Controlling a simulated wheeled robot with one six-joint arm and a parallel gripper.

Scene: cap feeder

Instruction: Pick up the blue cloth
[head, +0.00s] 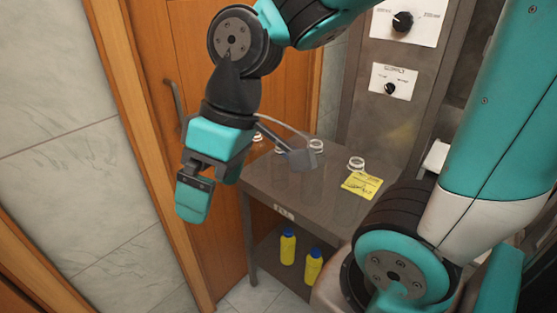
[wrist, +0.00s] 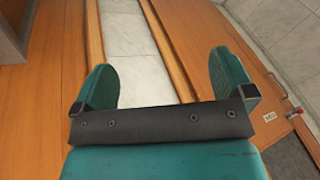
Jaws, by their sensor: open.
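No blue cloth shows in either view. My gripper (head: 197,192) hangs in the air left of the metal table in the head view, pointing down. In the wrist view its two teal fingers stand wide apart with nothing between them (wrist: 165,85). Behind them are wooden door panels and a pale tiled strip.
The metal table (head: 300,185) carries several white rings (head: 357,163) and a yellow sheet (head: 362,184) with writing. Two yellow bottles (head: 288,247) with blue caps stand on its lower shelf. A wooden door (head: 160,60) is behind my gripper, and a tiled wall (head: 60,130) is left.

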